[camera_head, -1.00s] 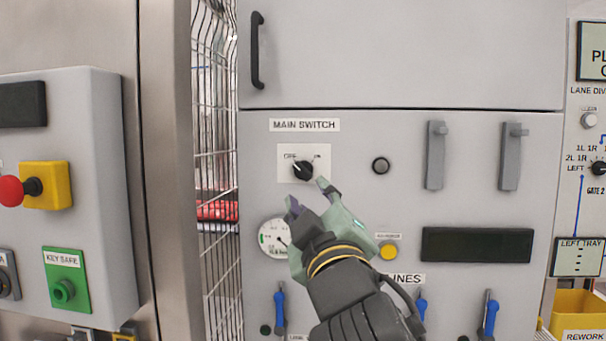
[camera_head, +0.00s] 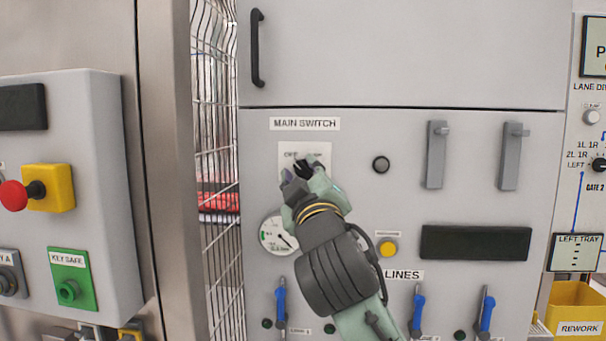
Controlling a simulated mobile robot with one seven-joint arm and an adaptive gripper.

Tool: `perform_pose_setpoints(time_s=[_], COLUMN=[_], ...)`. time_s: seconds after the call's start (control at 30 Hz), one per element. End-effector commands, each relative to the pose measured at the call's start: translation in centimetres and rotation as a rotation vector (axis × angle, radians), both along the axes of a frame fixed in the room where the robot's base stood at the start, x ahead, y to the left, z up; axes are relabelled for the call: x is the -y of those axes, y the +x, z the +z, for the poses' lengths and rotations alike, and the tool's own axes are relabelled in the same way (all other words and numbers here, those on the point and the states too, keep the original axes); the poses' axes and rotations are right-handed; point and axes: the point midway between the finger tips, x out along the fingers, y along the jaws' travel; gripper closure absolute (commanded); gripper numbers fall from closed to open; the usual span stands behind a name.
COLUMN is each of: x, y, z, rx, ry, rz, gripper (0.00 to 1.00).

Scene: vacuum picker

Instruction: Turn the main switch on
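The main switch (camera_head: 301,168) is a small black rotary knob on a white plate (camera_head: 320,150), under the label MAIN SWITCH (camera_head: 304,124) on the grey cabinet front. OFF is printed at the plate's upper left; the ON mark is mostly covered by my gripper. My gripper (camera_head: 299,173) is at the knob, reaching up from below, with one dark fingertip at the lower left and the other at the upper right. The fingers are apart with the knob between or just behind them; I cannot tell whether they touch it. The knob's pointer direction is partly hidden.
A dark round lamp (camera_head: 381,164) is right of the switch. A gauge (camera_head: 277,236) and a yellow button (camera_head: 388,247) sit below. Blue-handled levers (camera_head: 281,304) line the bottom. A red emergency knob (camera_head: 13,195) is on the left box. Two grey latches (camera_head: 437,156) are at right.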

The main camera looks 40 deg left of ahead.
Motion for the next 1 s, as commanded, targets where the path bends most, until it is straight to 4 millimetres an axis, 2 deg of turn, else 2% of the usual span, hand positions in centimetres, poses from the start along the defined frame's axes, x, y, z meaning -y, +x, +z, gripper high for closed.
perform_pose_setpoints(time_s=[0.07,0.4,1.0], x=[0.01,0.04,-0.05], y=[0.0,-0.01,-0.06], z=[0.0,0.02,-0.18], rx=[0.0,0.0,-0.037], ry=[0.0,0.0,0.059], rz=[0.0,0.0,0.002], gripper=[0.77,0.99,1.0])
